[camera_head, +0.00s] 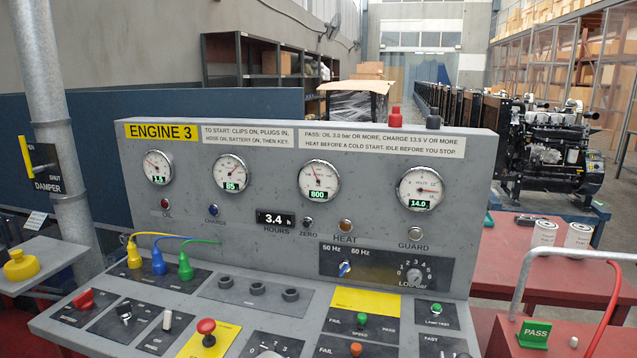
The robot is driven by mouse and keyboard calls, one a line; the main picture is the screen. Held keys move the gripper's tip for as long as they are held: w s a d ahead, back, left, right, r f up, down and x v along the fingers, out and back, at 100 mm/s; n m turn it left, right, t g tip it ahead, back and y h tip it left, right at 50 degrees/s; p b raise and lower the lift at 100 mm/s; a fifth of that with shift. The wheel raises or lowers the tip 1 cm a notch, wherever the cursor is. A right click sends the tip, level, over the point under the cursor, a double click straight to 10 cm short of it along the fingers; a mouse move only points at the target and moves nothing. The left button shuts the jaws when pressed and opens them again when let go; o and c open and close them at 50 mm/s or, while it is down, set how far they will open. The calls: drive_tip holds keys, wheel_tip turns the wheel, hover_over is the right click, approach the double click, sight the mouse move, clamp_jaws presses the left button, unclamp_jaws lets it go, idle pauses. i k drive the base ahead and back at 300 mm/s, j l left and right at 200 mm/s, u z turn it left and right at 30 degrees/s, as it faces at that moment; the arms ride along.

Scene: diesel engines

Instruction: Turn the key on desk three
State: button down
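Desk three is a grey sloped console (290,215) with a yellow "ENGINE 3" label (161,132). A small dark switch that looks like the key (124,311) sits on the lower left panel, between a red switch (83,299) and a white lever (167,320). It is too small to tell its exact position. The gauges read, including an rpm-like dial (319,182) showing 800 and a volt dial (420,188) showing 14.0. The hours counter (275,219) shows 3.4. My gripper is not in view.
Yellow, blue and green plugs (158,261) with cables stand on the console. A red mushroom button (207,331) is near the front. A damper lever (40,165) is on a post at left. Engines (550,150) stand behind at right. A red table (520,262) holds two white cans.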

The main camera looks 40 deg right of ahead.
sight(125, 309)
drive_tip(key=i+j+z, duration=0.3)
drive_tip(key=i+j, duration=0.2)
drive_tip(key=i+j+z, duration=0.15)
drive_tip(key=j, duration=0.3)
drive_tip(key=i+j+z, duration=0.1)
drive_tip(key=i+j, duration=0.2)
drive_tip(key=i+j+z, duration=0.15)
drive_tip(key=j, duration=0.3)
drive_tip(key=i+j+z, duration=0.15)
drive_tip(key=j, duration=0.25)
drive_tip(key=i, duration=0.1)
